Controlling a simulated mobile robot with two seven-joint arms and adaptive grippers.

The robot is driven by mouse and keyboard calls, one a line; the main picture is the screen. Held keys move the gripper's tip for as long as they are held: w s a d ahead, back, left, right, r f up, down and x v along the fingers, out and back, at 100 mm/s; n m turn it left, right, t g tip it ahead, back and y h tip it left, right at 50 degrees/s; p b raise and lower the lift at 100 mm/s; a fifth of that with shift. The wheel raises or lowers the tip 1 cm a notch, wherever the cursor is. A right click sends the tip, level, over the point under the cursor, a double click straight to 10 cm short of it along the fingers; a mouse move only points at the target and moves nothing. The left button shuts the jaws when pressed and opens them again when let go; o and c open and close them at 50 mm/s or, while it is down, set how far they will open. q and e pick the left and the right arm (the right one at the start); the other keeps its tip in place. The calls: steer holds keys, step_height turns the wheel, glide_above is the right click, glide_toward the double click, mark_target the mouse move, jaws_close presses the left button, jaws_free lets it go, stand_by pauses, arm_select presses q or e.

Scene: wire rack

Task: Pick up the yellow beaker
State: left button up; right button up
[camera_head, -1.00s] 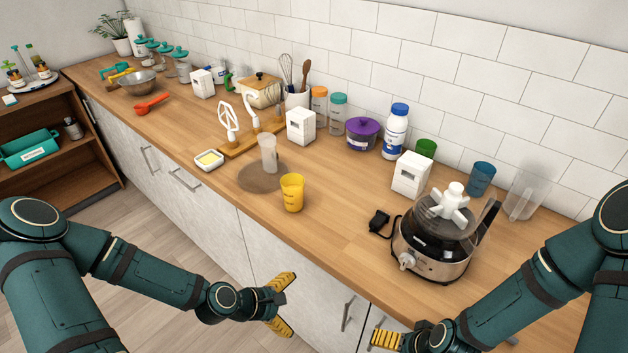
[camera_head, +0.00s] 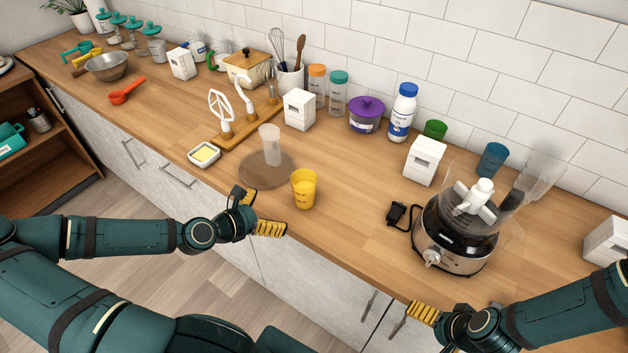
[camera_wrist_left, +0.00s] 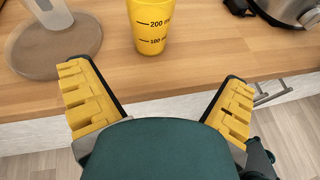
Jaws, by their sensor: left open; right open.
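My right gripper (camera_head: 424,318) is at the front edge at lower right, partly visible, open and apart from the beaker.
A food processor (camera_head: 452,240) with a black plug (camera_head: 397,213) stands to the right. A small butter dish (camera_head: 204,155) lies left.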

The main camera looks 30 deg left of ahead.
mark_target(297, 196)
arm_select(q)
steer(key=x, duration=0.5)
steer(key=a+b+x, duration=0.1)
steer(key=x, duration=0.2)
steer(key=shift+w+r, duration=0.2)
steer(key=shift+r, duration=0.1)
steer(key=shift+a+x, duration=0.15)
steer(key=shift+x, duration=1.3)
steer(key=shift+a+x, duration=0.15)
steer(key=shift+x, duration=1.35)
steer(key=c, duration=1.3)
steer(key=shift+c, duration=0.2)
